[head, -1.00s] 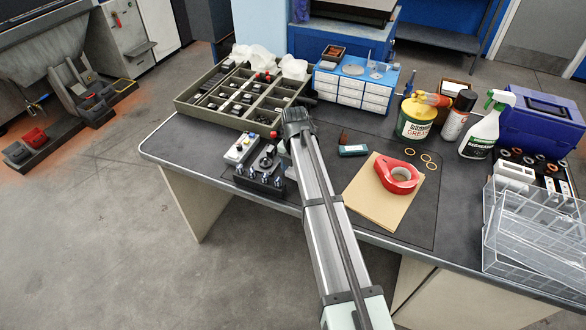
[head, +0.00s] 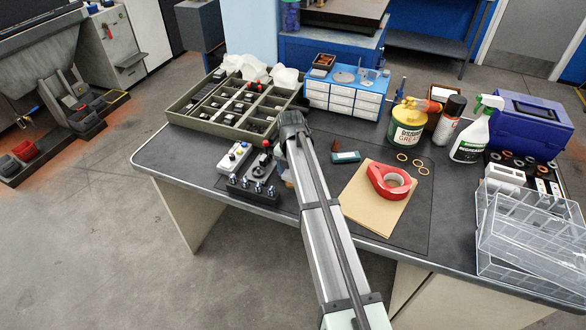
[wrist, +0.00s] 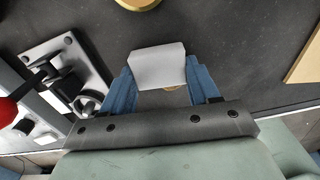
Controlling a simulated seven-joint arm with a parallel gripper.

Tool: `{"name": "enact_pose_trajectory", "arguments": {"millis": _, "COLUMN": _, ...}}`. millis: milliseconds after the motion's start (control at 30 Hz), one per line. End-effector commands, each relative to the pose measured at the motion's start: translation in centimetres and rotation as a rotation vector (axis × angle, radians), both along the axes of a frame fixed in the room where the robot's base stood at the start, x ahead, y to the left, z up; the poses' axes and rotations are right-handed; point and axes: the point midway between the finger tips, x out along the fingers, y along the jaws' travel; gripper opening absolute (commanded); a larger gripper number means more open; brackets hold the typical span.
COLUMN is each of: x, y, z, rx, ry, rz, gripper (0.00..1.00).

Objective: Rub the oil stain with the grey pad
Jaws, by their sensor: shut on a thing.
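The grey pad (wrist: 158,66) is held between the blue fingers of my gripper (wrist: 160,82) in the wrist view. It looks pale grey and blocky and is over the dark bench mat. I cannot tell whether it touches the mat. A small brownish patch (wrist: 172,89) shows just at the pad's lower edge, mostly hidden; it may be the oil stain, but I cannot tell.
A white switch box (head: 234,156) and a block with metal knobs (head: 250,189) stand left of my arm. Behind is a compartment tray (head: 197,121).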

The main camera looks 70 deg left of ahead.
Motion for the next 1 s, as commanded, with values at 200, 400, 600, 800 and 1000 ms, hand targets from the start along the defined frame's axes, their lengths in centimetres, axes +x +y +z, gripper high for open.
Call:
{"name": "enact_pose_trajectory", "arguments": {"millis": 200, "x": -1.6, "y": -1.7, "z": 0.0, "rx": -0.001, "ry": 0.002, "rz": 0.002, "gripper": 0.32}}
{"name": "enact_pose_trajectory", "arguments": {"millis": 400, "x": -2.8, "y": -2.9, "z": 0.0, "rx": -0.001, "ry": 0.002, "rz": 0.001, "gripper": 0.32}}
{"name": "enact_pose_trajectory", "arguments": {"millis": 600, "x": -2.3, "y": -1.7, "z": 0.0, "rx": -0.001, "ry": 0.001, "rz": -0.001, "gripper": 0.32}}
{"name": "enact_pose_trajectory", "arguments": {"millis": 800, "x": -1.1, "y": -0.3, "z": 0.0, "rx": -0.001, "ry": 0.001, "rz": 0.0, "gripper": 0.32}}
{"name": "enact_pose_trajectory", "arguments": {"millis": 1000, "x": 0.3, "y": 0.9, "z": 0.0, "rx": 0.0, "ry": 0.0, "rz": -0.001, "gripper": 0.32}}
